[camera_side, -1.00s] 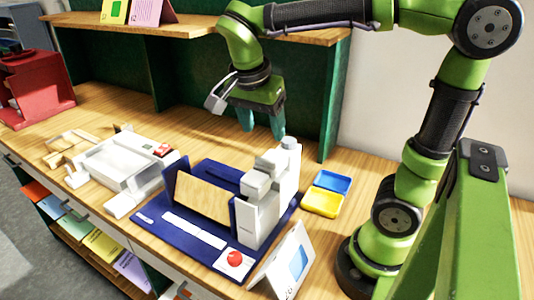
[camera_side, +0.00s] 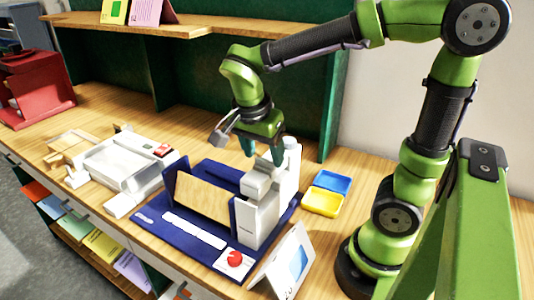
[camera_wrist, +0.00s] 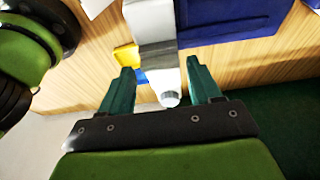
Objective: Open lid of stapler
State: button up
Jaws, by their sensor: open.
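A tall white and grey machine, which looks like the stapler (camera_side: 250,222), stands upright on the right end of a dark blue base (camera_side: 178,238). A stepped block and a rounded cap form its top. In the wrist view the stapler (camera_wrist: 155,22) runs up between my fingers, and its round grey cap shows near the palm. My gripper (camera_side: 263,155) is open and points down at the stapler's top, with teal fingers on either side of it. The gripper also shows in the wrist view (camera_wrist: 156,72). I cannot tell whether the fingers touch the stapler.
A wooden panel (camera_side: 203,197) stands on the blue base left of the stapler. Blue (camera_side: 333,181) and yellow (camera_side: 323,202) trays lie to its right, and a white desk calendar (camera_side: 288,262) stands in front. A white machine (camera_side: 122,162) sits at left. A shelf (camera_side: 200,28) runs behind.

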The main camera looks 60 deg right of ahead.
jog(key=shift+f, duration=0.4)
dwell(0.6)
jog(key=c, duration=0.4)
jog(key=shift+o, duration=0.2)
jog(key=shift+r, duration=0.15)
jog(key=shift+d+r+y, duration=0.3)
jog(key=shift+r, duration=0.1)
